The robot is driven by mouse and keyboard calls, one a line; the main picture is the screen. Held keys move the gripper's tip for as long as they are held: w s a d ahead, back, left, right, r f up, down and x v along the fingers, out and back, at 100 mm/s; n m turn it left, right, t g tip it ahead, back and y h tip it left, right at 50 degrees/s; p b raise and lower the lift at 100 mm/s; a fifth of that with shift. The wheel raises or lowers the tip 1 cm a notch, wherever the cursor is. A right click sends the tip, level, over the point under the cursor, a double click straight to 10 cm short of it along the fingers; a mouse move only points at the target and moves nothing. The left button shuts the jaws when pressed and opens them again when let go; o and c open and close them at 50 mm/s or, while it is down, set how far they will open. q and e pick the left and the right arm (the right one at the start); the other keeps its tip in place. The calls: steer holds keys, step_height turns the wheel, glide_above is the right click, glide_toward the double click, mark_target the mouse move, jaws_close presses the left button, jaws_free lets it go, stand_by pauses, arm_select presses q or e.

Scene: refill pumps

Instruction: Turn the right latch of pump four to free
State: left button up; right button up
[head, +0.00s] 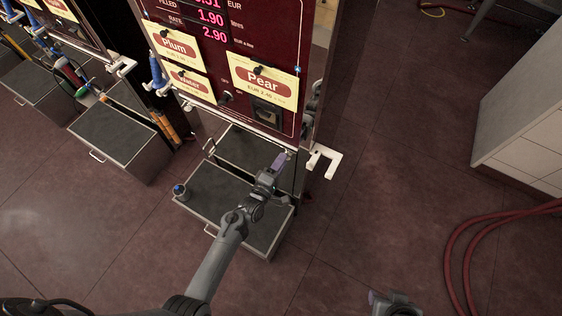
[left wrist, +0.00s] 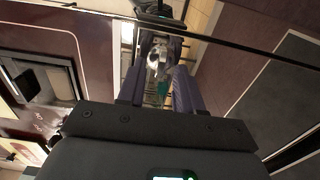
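The pump (head: 215,60) with the Plum and Pear signs stands upright at the upper middle of the head view; no number shows on it. My left gripper (head: 279,162) is at the pump's lower right corner, above the grey-topped box. In the left wrist view its two purple fingers (left wrist: 156,88) stand apart. A small silvery part (left wrist: 157,58) shows in the gap beyond them; I cannot tell whether it is the latch or whether the fingers touch it. No latch is clearly visible in the head view. My right gripper (head: 378,298) is at the bottom edge, mostly cut off.
A white bracket (head: 325,162) sticks out just right of my left gripper. A red hose (head: 463,250) lies on the floor at right, below a white cabinet (head: 530,120). The middle floor is clear.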

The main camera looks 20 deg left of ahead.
arm_select(q)
steer(key=s+a+p, duration=0.1)
steer(key=s+p, duration=0.1)
steer(key=s, duration=0.8)
steer(key=shift+s+a, duration=0.15)
steer(key=shift+s, duration=0.05)
